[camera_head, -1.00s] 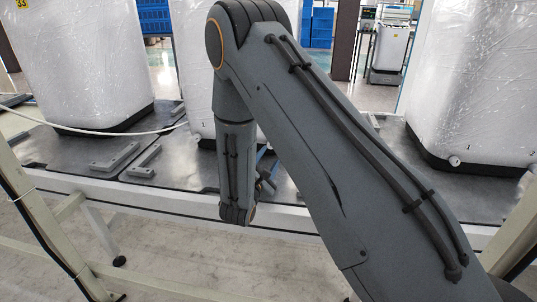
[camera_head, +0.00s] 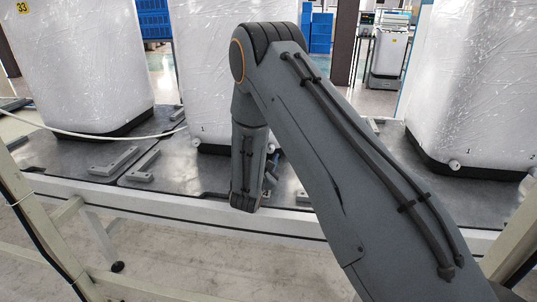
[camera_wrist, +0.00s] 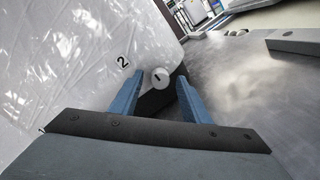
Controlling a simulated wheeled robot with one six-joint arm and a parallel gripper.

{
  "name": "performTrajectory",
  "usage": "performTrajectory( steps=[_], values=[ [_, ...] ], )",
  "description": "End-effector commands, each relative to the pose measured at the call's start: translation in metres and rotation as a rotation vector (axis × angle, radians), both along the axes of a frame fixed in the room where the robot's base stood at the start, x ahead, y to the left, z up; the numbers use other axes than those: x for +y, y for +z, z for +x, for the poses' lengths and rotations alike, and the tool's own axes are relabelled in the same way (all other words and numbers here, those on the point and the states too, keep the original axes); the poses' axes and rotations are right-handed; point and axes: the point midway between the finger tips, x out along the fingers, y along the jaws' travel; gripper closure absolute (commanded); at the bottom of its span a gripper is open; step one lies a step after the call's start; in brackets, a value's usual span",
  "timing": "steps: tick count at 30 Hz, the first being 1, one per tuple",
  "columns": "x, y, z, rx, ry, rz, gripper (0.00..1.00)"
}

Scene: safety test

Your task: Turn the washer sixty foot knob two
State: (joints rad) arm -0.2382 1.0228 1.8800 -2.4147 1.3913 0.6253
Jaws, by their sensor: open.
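In the wrist view a round white foot knob (camera_wrist: 160,77) with a dark mark sits at the base of a plastic-wrapped white washer (camera_wrist: 60,60). A printed "2" is beside the knob on the washer. My gripper (camera_wrist: 160,88) is open, its two blue fingers pointing toward the knob, one on each side in the picture. I cannot tell whether they touch it. In the head view the middle washer (camera_head: 203,60) stands behind my arm, with a knob (camera_head: 196,142) marked "1" at its lower left. My arm hides its right side. No "60" label is readable.
More wrapped washers stand left (camera_head: 75,60), labelled 33, and right (camera_head: 470,90). A grey metal table (camera_head: 60,155) with raised bars (camera_head: 113,160) bears them. A pale cable (camera_head: 90,135) crosses at left. Bare metal lies right of the fingers in the wrist view.

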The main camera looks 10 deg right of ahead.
Motion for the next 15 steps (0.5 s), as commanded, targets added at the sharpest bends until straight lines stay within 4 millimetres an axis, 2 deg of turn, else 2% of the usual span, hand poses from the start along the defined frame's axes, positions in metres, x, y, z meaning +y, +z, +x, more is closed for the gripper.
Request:
performTrajectory(
  steps=[1,8,15],
  values=[
    [0.0000,-0.0001,-0.0001,0.000,0.000,0.000,0.57],
    [-0.0001,-0.0001,-0.0003,0.001,-0.001,0.000,0.96],
    [-0.0002,-0.0002,-0.0003,-0.005,-0.001,0.014,0.98]
  ],
)
